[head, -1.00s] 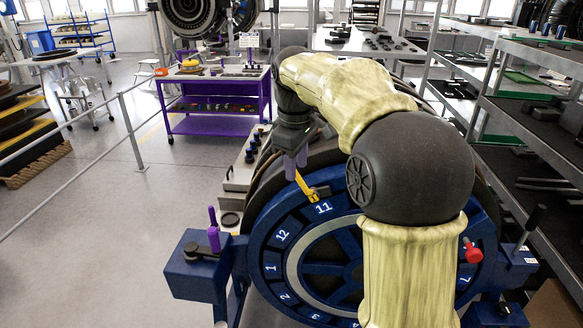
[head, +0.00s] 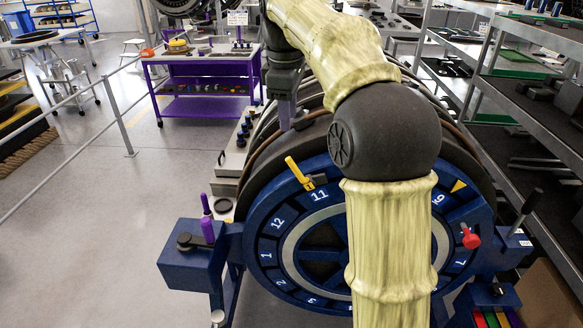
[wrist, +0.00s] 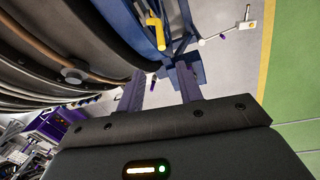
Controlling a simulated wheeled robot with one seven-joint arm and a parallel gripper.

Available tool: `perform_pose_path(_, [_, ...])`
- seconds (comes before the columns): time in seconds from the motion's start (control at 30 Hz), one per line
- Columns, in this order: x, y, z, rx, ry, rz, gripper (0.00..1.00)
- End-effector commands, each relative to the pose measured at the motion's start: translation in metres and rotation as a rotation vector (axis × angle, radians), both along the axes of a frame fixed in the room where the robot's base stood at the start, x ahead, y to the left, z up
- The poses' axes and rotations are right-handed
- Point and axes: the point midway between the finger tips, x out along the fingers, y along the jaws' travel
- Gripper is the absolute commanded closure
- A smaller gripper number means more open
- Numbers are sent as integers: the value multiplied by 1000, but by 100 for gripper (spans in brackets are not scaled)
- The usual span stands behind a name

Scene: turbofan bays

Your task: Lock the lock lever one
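The blue ring (head: 262,232) has numbered segments, and a yellow lever (head: 297,171) sticks up at its upper left, beside the number 11. The yellow lever also shows in the wrist view (wrist: 155,30). A purple-handled black lever (head: 206,222) stands on the blue box at the ring's left. I cannot tell which of these is lock lever one. My gripper (head: 287,122) is above the yellow lever, apart from it. In the wrist view its purple fingers (wrist: 160,72) are spread with nothing between them; the yellow lever lies beyond the fingertips.
A red knob (head: 470,239) sits at the ring's right. Dark curved engine casing (wrist: 75,50) runs close on the left of the wrist view. A railing (head: 118,108) and purple cart (head: 202,72) stand behind left; metal shelves (head: 520,120) are at right. The left floor is clear.

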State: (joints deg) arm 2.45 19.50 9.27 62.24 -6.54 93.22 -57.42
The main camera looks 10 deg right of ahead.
Motion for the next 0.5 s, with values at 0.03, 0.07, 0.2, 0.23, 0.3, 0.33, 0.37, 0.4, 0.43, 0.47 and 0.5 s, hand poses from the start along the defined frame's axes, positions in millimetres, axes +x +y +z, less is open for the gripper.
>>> perform_pose_path(0.03, [0,0,-9,0,3,1,64])
perform_pose_path(0.07, [0,0,-13,0,2,1,64])
perform_pose_path(0.2, [2,-3,-35,0,2,-2,64])
perform_pose_path(0.23, [2,-4,-41,0,3,-4,64])
perform_pose_path(0.3, [4,-6,-52,0,3,-6,64])
perform_pose_path(0.33, [4,-7,-57,-1,4,-7,64])
perform_pose_path(0.37, [5,-7,-63,0,3,-8,64])
perform_pose_path(0.4, [5,-8,-70,0,5,-8,64])
perform_pose_path(0.43, [6,-8,-75,0,3,-9,64])
perform_pose_path(0.47, [7,-9,-80,0,4,-9,64])
perform_pose_path(0.5, [7,-9,-87,0,4,-9,64])
